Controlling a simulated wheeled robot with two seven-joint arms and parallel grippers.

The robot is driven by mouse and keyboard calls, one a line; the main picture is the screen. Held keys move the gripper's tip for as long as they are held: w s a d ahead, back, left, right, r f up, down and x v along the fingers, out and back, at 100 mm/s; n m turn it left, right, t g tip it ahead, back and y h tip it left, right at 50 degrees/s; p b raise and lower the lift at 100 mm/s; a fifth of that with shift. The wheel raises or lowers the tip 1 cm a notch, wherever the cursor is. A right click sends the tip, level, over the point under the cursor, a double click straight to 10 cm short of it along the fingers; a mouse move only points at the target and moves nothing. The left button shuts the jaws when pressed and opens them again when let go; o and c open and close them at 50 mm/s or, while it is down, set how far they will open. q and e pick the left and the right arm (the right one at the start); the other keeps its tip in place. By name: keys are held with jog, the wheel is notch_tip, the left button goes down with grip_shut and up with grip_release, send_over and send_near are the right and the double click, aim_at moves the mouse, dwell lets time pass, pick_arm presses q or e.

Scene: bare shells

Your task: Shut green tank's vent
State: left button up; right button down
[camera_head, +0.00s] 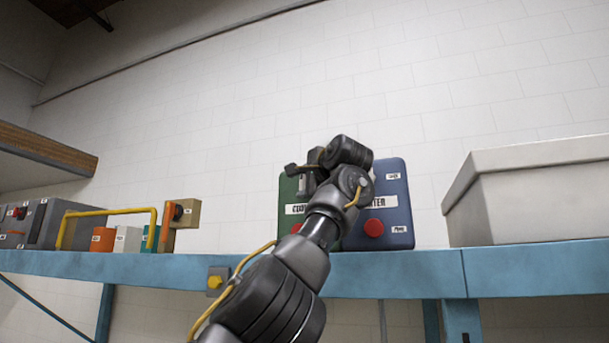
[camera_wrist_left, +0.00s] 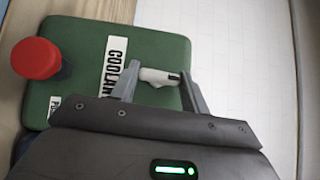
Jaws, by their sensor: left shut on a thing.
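The green tank (camera_head: 286,212) stands on the blue shelf, partly hidden by my left arm. In the left wrist view the green tank (camera_wrist_left: 80,50) shows a white label reading "COOLAN…", cut off by a finger, and a red round knob (camera_wrist_left: 36,58). A short white-and-grey handle (camera_wrist_left: 158,77) sits on its face, lying across between my fingers; I take it for the vent. My left gripper (camera_wrist_left: 160,80) is shut on this handle. In the head view the left gripper (camera_head: 304,178) is in front of the green tank, its fingertips mostly hidden. My right gripper is not in view.
A blue tank (camera_head: 395,190) with a red knob (camera_head: 374,228) stands right beside the green one. A pale bin (camera_head: 530,200) is at the right. Boxes and a yellow rail (camera_head: 108,212) stand at the left. A yellow button (camera_head: 215,281) is on the shelf (camera_head: 400,270) front.

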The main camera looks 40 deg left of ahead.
pick_arm(q)
jog(key=shift+n+h+p, duration=0.3)
dwell(0.4)
jog(key=o, duration=1)
jog(key=b+v, duration=0.3)
jog(key=v, duration=0.7)
jog(key=shift+d+r, duration=0.15)
jog(key=shift+d, duration=0.25)
